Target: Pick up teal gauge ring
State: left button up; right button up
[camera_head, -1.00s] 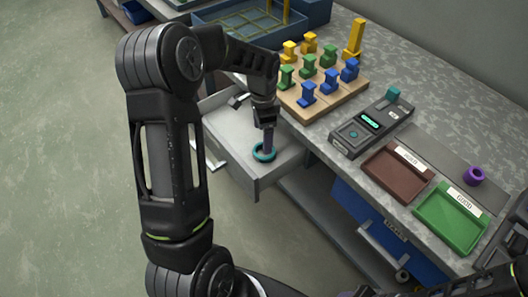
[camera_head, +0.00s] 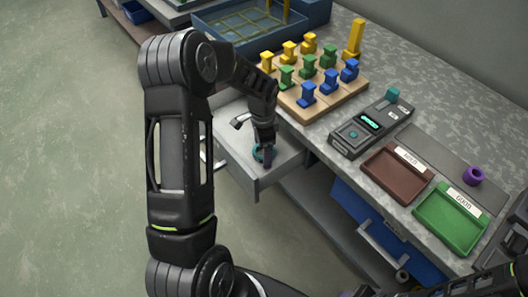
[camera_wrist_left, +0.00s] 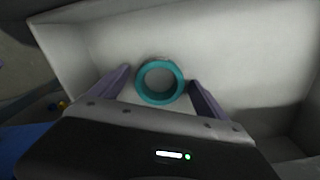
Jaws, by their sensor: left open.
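The teal gauge ring (camera_head: 257,153) lies in the open grey drawer (camera_head: 240,165). It also shows in the left wrist view (camera_wrist_left: 159,100), flat on the pale drawer floor. My left gripper (camera_head: 266,160) is down in the drawer at the ring and hides part of it in the head view. In the left wrist view its two fingers (camera_wrist_left: 159,79) are open, one on each side of the ring, with gaps showing between fingers and ring. My right gripper (camera_head: 402,278) is only partly in sight at the bottom edge of the head view, and its jaws cannot be made out.
A wooden board (camera_head: 345,98) with yellow, green and blue pieces stands on the bench above the drawer. A grey device (camera_head: 370,125), a brown tray (camera_head: 398,172), a green tray (camera_head: 450,220) and a purple ring (camera_head: 473,176) are to its right.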

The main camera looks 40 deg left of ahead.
dwell(0.5)
pick_arm(q)
jog(key=c, duration=1.5)
jog(key=shift+r, duration=0.1)
jog(key=shift+c, duration=0.2)
notch_tip(320, 180, up, 18)
jog(key=shift+p, duration=0.3)
